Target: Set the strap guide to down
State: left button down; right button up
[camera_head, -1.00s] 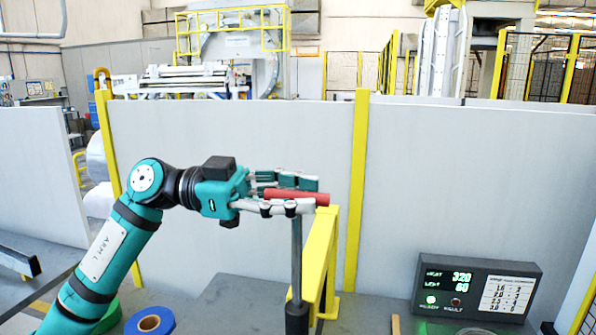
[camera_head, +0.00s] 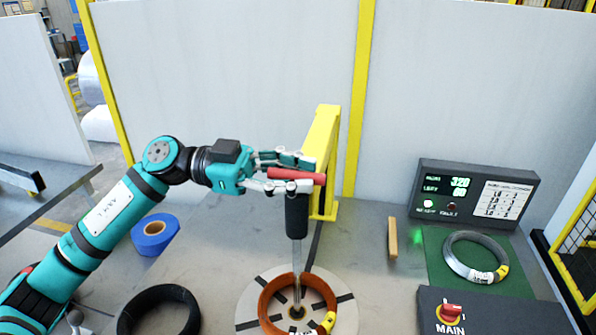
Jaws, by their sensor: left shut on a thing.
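The strap guide is an upright rod with a red crossbar handle (camera_head: 284,174) on top, a black sleeve (camera_head: 297,217) close under the handle and a thin metal rod (camera_head: 297,256) below. The rod reaches down into the ring of an orange-brown coil (camera_head: 267,302). My left gripper (camera_head: 300,173) is shut on the red handle, its fingers above and below it. The handle is level with the upper part of the yellow post (camera_head: 326,150) behind it. My right gripper is not in view.
The coil lies on a round grey turntable (camera_head: 247,322). A black coil (camera_head: 130,312) and a blue roll (camera_head: 140,240) lie to the left. A display box (camera_head: 470,193), a silver coil (camera_head: 452,256) on a green mat and a red switch (camera_head: 450,312) stand right.

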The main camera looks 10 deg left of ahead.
pick_arm(q)
jog(key=shift+f, duration=0.35)
jog(key=c, duration=1.4)
grip_release()
jog(key=shift+o, duration=0.8)
jog(key=shift+s, duration=0.2)
jog(key=shift+w, duration=0.1)
jog(key=shift+w+a, duration=0.2)
jog(key=a, duration=1.1)
jog(key=shift+s+a+r, duration=0.25)
jog(key=shift+s+r, duration=0.05)
jog(key=shift+s, duration=0.1)
